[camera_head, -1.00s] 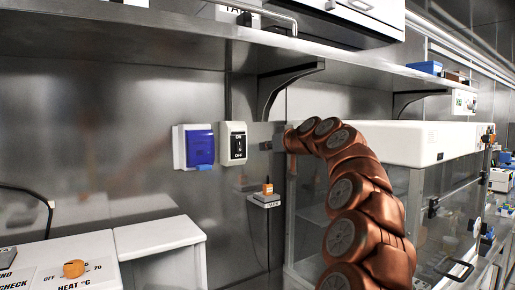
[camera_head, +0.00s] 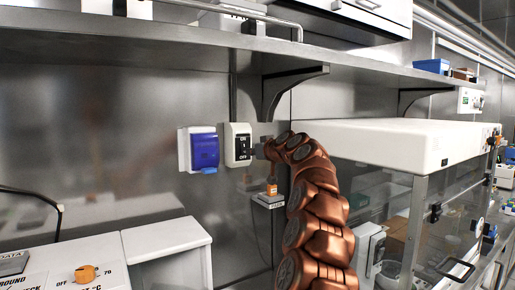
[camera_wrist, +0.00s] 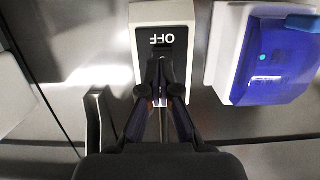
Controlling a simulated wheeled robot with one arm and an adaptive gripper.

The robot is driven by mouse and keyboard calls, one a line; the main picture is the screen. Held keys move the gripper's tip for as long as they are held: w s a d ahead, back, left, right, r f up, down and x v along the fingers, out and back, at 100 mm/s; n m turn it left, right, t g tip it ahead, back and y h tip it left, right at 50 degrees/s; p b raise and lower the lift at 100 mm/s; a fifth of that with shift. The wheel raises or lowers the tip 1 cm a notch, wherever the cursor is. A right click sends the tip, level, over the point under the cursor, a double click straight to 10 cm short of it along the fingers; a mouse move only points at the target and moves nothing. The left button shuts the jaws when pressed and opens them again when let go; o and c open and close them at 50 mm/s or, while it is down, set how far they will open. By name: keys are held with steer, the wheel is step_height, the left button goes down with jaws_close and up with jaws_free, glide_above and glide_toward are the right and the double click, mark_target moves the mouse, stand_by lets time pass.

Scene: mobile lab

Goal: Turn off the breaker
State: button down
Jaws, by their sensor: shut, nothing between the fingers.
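The breaker (camera_head: 237,146) is a white wall box with a black face, ON lettered at its top and OFF at its bottom. It also shows in the wrist view (camera_wrist: 145,14), upside down, with OFF towards the top. My gripper (camera_head: 258,150) is at the breaker's right side in the head view. In the wrist view my gripper (camera_wrist: 166,70) is shut and empty, its dark fingertips over the black face just below the OFF lettering. The fingers hide the switch lever, so I cannot tell its position or whether they touch it.
A blue-covered wall box (camera_head: 203,149) is mounted just left of the breaker. A small wall ledge (camera_head: 268,201) with an orange-topped item sits below my gripper. A steel shelf (camera_head: 180,40) runs overhead. A white-topped glass enclosure (camera_head: 400,141) stands right of my arm.

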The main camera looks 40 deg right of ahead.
steer(key=shift+w+f+p, duration=0.15)
steer(key=shift+w+p, duration=0.2)
steer(key=shift+w, duration=0.55)
steer(key=shift+d+f+b, duration=0.1)
steer(key=shift+b, duration=0.2)
